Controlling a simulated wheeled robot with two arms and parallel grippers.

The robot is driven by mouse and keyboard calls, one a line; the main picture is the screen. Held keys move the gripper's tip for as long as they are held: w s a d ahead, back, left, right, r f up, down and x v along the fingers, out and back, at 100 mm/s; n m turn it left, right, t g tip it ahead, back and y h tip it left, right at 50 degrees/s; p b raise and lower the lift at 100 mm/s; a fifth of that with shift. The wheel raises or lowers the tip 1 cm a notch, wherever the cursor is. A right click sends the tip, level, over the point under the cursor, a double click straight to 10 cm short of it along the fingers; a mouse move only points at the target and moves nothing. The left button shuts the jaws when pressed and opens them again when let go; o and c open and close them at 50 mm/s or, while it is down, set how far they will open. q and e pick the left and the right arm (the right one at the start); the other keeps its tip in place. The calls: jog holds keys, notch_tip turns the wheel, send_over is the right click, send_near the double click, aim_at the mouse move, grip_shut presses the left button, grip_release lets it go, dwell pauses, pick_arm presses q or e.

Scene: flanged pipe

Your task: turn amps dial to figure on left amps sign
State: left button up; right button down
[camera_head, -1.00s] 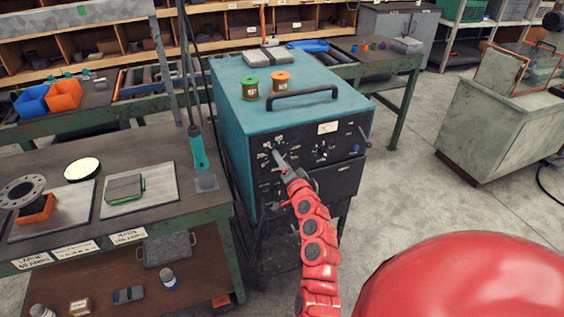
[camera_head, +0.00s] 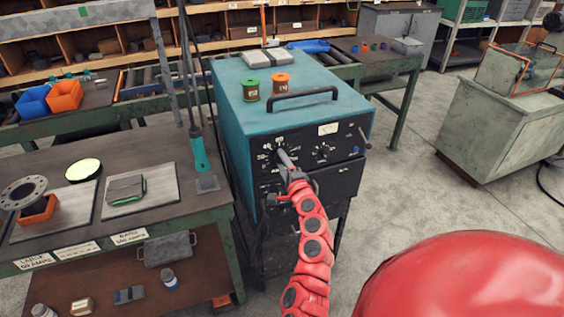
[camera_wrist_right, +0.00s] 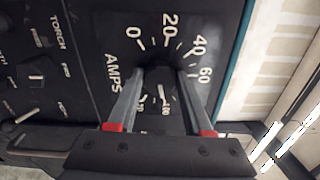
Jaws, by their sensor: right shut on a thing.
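The amps dial (camera_wrist_right: 163,78) is on the black front panel of the teal welding machine (camera_head: 235,105). Its printed scale shows 0, 20, 40, 60 and 100 in the right wrist view; the fingers cover part of it. My right gripper (camera_wrist_right: 166,72) is shut on the dial, one finger on each side. In the head view the right gripper (camera_head: 284,156) reaches the panel's upper left and hides the knob. I cannot tell where its pointer stands. The left sign (camera_head: 33,261) is on the left bench's front edge; its figure is too small to read surely. My left gripper is not in view.
More signs (camera_head: 129,236) are on the same bench edge. A second knob (camera_head: 322,151) is to the right on the panel. Green and orange spools (camera_head: 281,82) and a black handle (camera_head: 302,95) are on top of the machine.

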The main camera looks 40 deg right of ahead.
dwell(0.4)
jog(key=shift+c, duration=1.5)
grip_release()
jog(key=b+v, duration=0.3)
jog(key=v, duration=1.4)
jog(key=shift+s, duration=0.3)
jog(key=shift+d, duration=0.1)
